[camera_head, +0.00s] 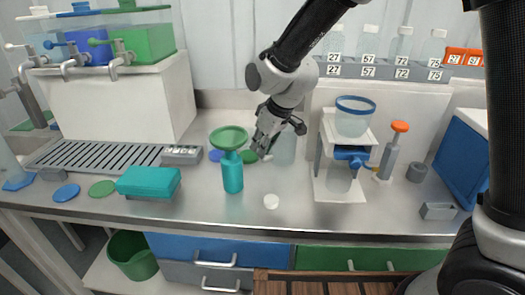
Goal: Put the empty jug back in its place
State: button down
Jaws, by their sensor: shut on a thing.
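A clear, empty-looking vessel (285,151), which I take to be the jug, is upright at the back of the steel counter. My gripper (279,139) is at its upper part, coming down from above, and its dark fingers are shut on it. The fingers and wrist hide part of the vessel, and I cannot tell whether its base touches the counter. No handle is visible.
A teal bottle (232,177) with a green funnel (229,138) stands close at front left. A white stand (333,183) with a blue-rimmed vessel (353,118) is to the right. Numbered bottles (401,45) line the back shelf. A slotted drain (95,154) lies left.

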jog(key=shift+f, duration=0.9)
jog(key=c, duration=1.5)
grip_release()
jog(key=shift+s+r, duration=0.1)
jog(key=shift+r, duration=0.3)
jog(key=v, duration=1.1)
jog(key=shift+d, duration=0.2)
jog(key=shift+s+r, duration=0.1)
jog(key=shift+s, duration=0.1)
